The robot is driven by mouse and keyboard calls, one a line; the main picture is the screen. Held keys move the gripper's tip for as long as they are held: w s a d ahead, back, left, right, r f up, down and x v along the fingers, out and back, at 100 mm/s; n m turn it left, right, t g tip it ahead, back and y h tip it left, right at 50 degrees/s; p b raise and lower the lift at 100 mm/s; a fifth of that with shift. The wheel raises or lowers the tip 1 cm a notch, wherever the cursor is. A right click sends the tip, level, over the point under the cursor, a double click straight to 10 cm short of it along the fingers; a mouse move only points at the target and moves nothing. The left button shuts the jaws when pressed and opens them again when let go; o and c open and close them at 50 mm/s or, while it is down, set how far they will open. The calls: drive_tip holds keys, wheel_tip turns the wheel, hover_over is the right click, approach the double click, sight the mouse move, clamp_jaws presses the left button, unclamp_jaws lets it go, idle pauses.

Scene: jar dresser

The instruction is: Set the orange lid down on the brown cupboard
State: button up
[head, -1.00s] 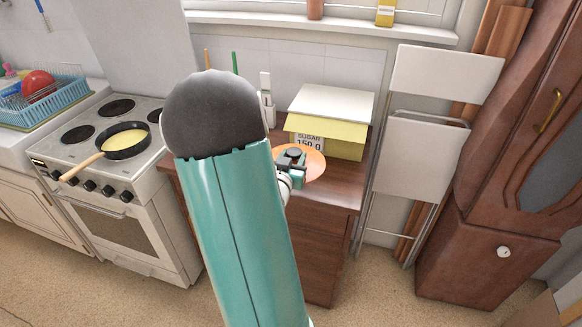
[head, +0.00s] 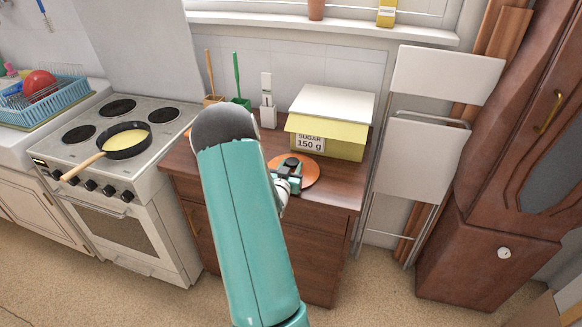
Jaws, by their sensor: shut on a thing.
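The orange lid (head: 309,174) is a flat round disc with a dark knob. It is over the top of the brown cupboard (head: 338,190), in front of the sugar box. My gripper (head: 291,165) is shut on the lid at its knob, from the near side. The lid looks level and very low over the cupboard top; I cannot tell whether it touches. My teal arm hides the left middle of the cupboard top and part of its front.
A yellow sugar box (head: 335,145) with a white top stands behind the lid. A white utensil (head: 268,102) and a green brush (head: 237,78) stand at the back. Left is the stove (head: 75,152) with a pan (head: 124,141); right is a folded white chair (head: 420,155).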

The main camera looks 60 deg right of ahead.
drive_tip(key=o, duration=1.1)
drive_tip(key=shift+f, duration=0.1)
drive_tip(key=shift+o, duration=0.2)
drive_tip(key=s+a, duration=0.2)
drive_tip(key=a, duration=0.9)
drive_tip(key=shift+a+r, duration=0.4)
